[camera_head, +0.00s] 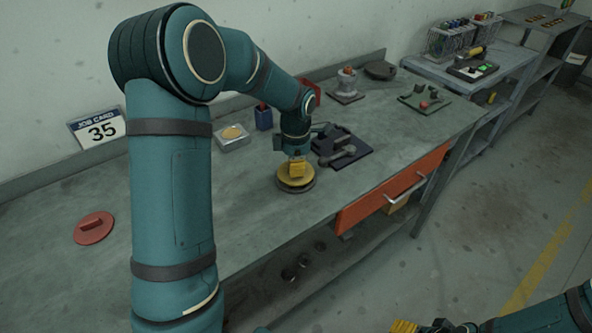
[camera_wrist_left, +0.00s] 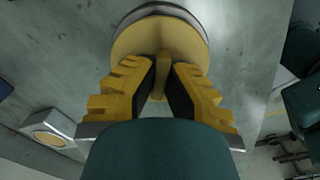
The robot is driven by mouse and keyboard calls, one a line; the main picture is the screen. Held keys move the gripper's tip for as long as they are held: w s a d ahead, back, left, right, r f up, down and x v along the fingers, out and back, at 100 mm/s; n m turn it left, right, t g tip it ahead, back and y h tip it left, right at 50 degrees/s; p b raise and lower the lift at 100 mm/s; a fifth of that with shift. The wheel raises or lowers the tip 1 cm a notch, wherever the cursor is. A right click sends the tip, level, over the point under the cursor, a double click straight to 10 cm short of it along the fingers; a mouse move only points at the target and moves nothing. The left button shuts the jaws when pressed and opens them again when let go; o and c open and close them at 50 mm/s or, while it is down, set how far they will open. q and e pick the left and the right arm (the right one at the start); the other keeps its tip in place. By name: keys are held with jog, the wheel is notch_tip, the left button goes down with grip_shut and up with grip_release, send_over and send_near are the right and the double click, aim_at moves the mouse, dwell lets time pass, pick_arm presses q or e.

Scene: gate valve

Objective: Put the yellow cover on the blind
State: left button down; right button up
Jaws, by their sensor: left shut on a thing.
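The yellow cover (camera_head: 287,185) is a round disc with an upright grip, on the workbench near its front edge. My left gripper (camera_head: 298,166) reaches down over it and is shut on the grip. In the left wrist view, the cover (camera_wrist_left: 192,42) shows with its grip between the fingers (camera_wrist_left: 163,78). A grey round disc (camera_head: 297,192), probably the blind, lies under the cover, and its rim (camera_wrist_left: 152,9) shows past the cover's edge. I cannot tell whether they touch. My right gripper (camera_head: 405,326) is partly in view at the bottom right.
A red lid (camera_head: 94,230) lies at the left. A grey box (camera_head: 232,138), a blue holder (camera_head: 263,118) and a black plate with grey parts (camera_head: 345,150) are close to my left gripper. A green plate (camera_head: 424,104) is farther right. An orange drawer (camera_head: 390,189) is in front.

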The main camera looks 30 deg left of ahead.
pick_arm(q)
jog(key=shift+f, duration=0.4)
jog(key=shift+f, duration=0.15)
jog(key=c, duration=1.1)
grip_release()
jog(key=shift+c, duration=0.2)
jog(key=shift+r, duration=0.25)
notch_tip(320, 180, up, 12)
jog(key=p, duration=0.2)
jog(key=shift+p, duration=0.35)
jog(key=shift+f, duration=0.1)
